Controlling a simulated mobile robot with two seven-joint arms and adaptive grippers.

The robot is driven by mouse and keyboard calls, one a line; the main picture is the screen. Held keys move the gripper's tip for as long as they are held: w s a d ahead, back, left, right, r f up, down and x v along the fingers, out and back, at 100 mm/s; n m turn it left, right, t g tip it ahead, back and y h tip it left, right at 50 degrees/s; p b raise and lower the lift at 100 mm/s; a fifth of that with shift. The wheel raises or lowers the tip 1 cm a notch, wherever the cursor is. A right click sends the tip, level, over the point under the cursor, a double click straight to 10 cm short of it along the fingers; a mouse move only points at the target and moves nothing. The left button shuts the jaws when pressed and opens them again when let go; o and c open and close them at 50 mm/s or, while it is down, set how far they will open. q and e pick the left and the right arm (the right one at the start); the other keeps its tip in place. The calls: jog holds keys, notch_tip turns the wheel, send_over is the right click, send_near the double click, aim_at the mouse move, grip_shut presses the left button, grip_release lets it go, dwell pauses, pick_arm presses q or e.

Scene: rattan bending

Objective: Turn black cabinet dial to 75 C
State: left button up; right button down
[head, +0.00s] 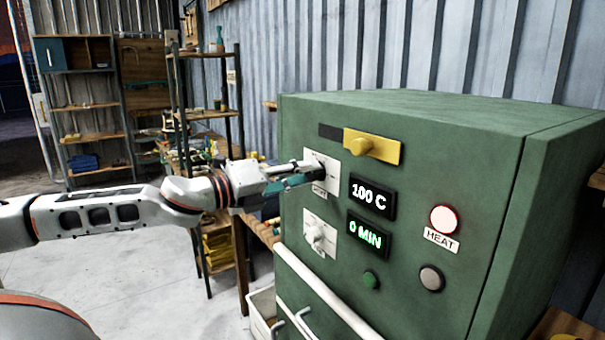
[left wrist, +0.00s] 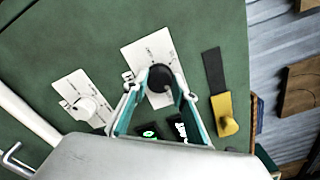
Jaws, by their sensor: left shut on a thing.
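The black dial (left wrist: 161,77) sits on a white plate (head: 330,172) on the green cabinet's front. My left gripper (head: 313,175) is at this plate. In the left wrist view its two teal fingers (left wrist: 160,92) stand on either side of the black dial, shut on it. In the head view the gripper mostly hides the dial. The temperature display (head: 372,196) reads 100 C. The time display (head: 369,235) reads 0 MIN. My right gripper is not in view.
A white dial (head: 319,236) is below the black one. A yellow slide handle (head: 371,146) is above right. A lit HEAT lamp (head: 444,220), a green button (head: 370,279) and a grey button (head: 432,278) are on the front. A white rail (head: 322,295) runs below.

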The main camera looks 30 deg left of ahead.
pick_arm(q)
jog(key=n+p, duration=0.2)
jog(key=n, duration=0.2)
jog(key=shift+a, duration=0.1)
dwell(0.5)
jog(key=o, duration=1.1)
jog(key=shift+w, duration=0.1)
